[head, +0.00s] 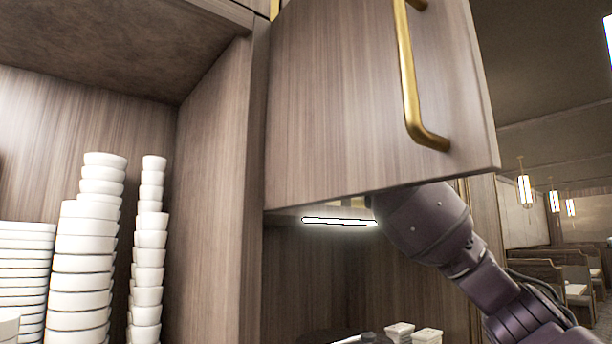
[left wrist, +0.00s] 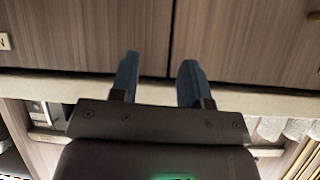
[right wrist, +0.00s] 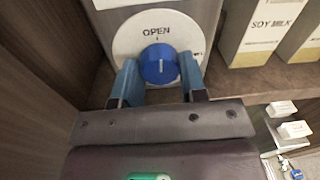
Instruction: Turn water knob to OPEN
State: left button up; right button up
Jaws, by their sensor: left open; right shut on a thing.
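In the right wrist view a round blue water knob (right wrist: 160,62) sits on a white disc (right wrist: 125,42) printed OPEN at its top. The knob's short white mark stands about upright, in line with the small tick under OPEN. My right gripper (right wrist: 160,75) is shut on the knob, one blue finger at each side. In the head view this gripper is hidden behind the wooden door (head: 370,110); only my arm shows below it. My left gripper (left wrist: 158,72) is open and empty in front of wooden cabinet fronts (left wrist: 90,40) in the left wrist view.
Cartons labelled SOY MILK (right wrist: 260,35) stand on the shelf right of the knob. A wooden wall (right wrist: 40,60) is close at its left. In the head view the door has a gold handle (head: 410,80), and stacked white bowls (head: 85,250) fill the left cabinet.

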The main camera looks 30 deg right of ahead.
jog(key=shift+n, duration=0.5)
jog(key=o, duration=0.9)
jog(key=shift+s, duration=0.1)
jog(key=s+b, duration=0.2)
jog(key=s, duration=0.8)
jog(key=shift+s+d+b, duration=0.15)
jog(key=shift+s+b, duration=0.15)
jog(key=shift+s, duration=0.05)
